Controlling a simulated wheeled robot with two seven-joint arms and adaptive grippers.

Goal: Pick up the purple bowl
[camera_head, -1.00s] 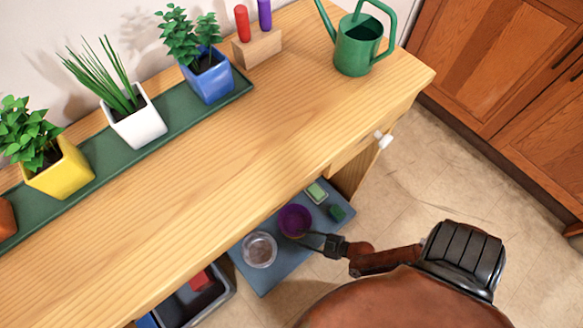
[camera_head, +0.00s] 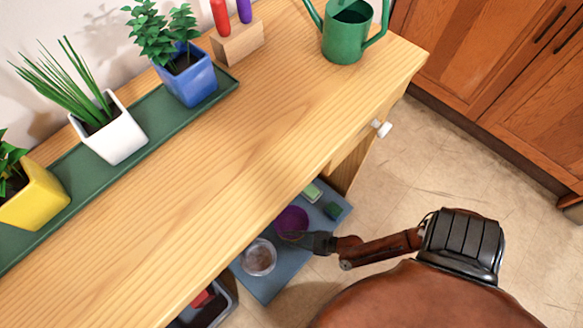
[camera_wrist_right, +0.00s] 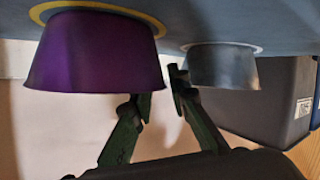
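The purple bowl (camera_head: 292,219) sits on the blue-grey shelf board under the wooden bench. In the right wrist view, where the picture is turned over, the bowl (camera_wrist_right: 95,55) rests on a yellow ring with its rim towards my gripper. My right gripper (camera_head: 294,237) is at the bowl's near rim. In the right wrist view its fingers (camera_wrist_right: 160,86) are apart at the rim's edge. One finger's tip is hidden behind the bowl wall, seemingly inside; the other is outside, with a small gap. My left gripper is not in view.
A green block (camera_head: 332,210) and a light green item (camera_head: 312,192) lie behind. The bench top (camera_head: 210,170) overhangs the shelf. A dark bin (camera_head: 215,308) is at lower left.

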